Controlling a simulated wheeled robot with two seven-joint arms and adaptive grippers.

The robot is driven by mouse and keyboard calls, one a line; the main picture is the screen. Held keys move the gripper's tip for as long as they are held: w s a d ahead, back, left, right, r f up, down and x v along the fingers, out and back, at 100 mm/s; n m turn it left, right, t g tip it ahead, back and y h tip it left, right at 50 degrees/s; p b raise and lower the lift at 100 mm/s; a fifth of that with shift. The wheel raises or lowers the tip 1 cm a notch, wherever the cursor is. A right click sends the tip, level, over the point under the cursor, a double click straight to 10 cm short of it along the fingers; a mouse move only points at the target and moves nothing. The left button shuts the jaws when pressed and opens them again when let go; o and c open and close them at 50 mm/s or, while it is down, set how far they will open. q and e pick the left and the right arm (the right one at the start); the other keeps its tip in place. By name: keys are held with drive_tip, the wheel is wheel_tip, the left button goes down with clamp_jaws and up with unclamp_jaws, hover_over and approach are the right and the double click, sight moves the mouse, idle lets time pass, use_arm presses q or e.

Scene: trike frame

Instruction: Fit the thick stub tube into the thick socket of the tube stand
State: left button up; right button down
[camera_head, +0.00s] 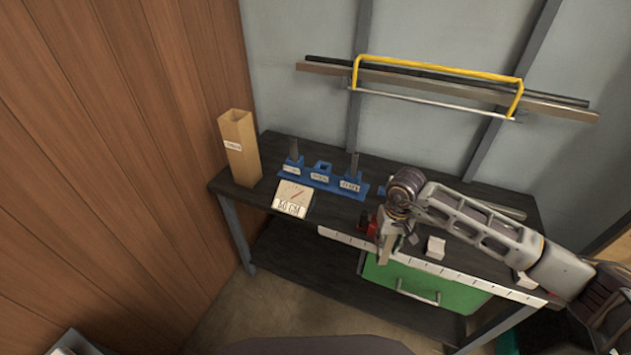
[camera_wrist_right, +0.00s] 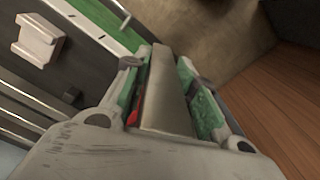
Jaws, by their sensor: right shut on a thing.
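The blue tube stand (camera_head: 326,183) is on the dark bench and has three labelled sockets in a row. Dark upright tubes stand in the left and right sockets. The middle socket (camera_head: 322,166) looks open and empty. The labels are too small to read. My right gripper (camera_head: 388,248) is at the bench's front edge, right of and nearer than the stand. It is shut on a grey-beige square stub tube (camera_wrist_right: 165,92), which lies between the green-padded fingers in the right wrist view. The tube is apart from the stand. My left gripper is not in view.
A tall tan box (camera_head: 239,148) and a white card (camera_head: 292,199) are left and front of the stand. A red object (camera_head: 367,224) is beside my right gripper. A small pale block (camera_head: 435,248) lies to its right.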

drive_tip(key=w+a+r+p, duration=0.25)
drive_tip(key=r+p, duration=0.45)
drive_tip(key=r, duration=1.2)
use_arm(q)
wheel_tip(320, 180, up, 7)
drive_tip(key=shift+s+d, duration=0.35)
use_arm(e)
drive_tip(key=s+d+r+m, duration=0.2)
drive_tip(key=s+r+m, duration=0.2)
drive_tip(key=s+r, duration=0.2)
drive_tip(key=shift+s+m, duration=0.3)
drive_tip(key=shift+s, duration=0.45)
